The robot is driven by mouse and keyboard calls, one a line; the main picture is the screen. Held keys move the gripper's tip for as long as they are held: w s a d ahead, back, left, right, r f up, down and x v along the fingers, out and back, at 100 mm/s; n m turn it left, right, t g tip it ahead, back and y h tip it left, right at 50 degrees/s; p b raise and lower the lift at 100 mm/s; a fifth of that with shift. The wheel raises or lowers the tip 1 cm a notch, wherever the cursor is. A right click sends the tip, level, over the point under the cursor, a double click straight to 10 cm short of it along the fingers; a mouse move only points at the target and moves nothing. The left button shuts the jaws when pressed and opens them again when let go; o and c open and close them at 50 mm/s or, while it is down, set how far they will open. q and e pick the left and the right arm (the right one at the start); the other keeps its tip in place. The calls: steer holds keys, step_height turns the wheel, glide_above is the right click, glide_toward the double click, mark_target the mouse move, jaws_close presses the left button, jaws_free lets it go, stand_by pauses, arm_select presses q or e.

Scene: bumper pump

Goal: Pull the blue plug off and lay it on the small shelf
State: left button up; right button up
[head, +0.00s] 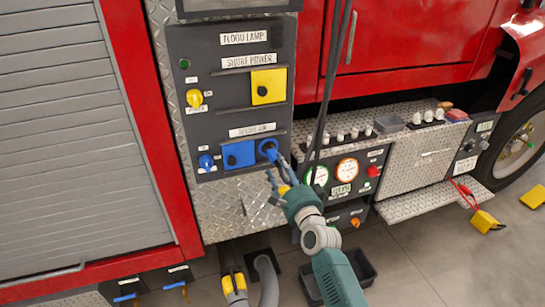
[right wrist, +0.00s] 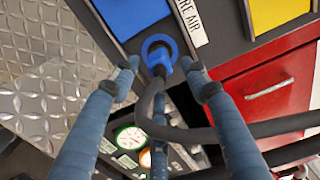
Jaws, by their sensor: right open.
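The blue plug (head: 267,147) sits in the right end of the lower panel row, beside a blue square flap (head: 239,155). In the right wrist view the plug (right wrist: 158,53) is a round blue piece with a black cable hanging from it. My right gripper (head: 277,170) is open just below the plug. In the wrist view its fingers (right wrist: 160,72) stand apart on either side of the plug and cable; no grip on it shows. A diamond-plate ledge (head: 347,150) lies right of the panel; I cannot tell whether it is the small shelf. My left gripper is not in view.
Black cables (head: 330,75) hang down right of the panel, close to my right gripper. Gauges (head: 347,168) sit below the ledge. Several small fittings and a grey tray (head: 388,124) stand on the ledge. A lower step (head: 432,202) looks mostly bare. A dark bin (head: 360,266) is on the floor.

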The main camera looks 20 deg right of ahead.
mark_target(272, 153)
steer(key=shift+w, duration=0.1)
steer(key=shift+w+b, duration=0.25)
steer(key=shift+b, duration=0.05)
steer(key=w+b, duration=0.4)
steer(key=w, duration=0.4)
steer(key=shift+w+a, duration=0.15)
stand_by(1.0)
jaws_close()
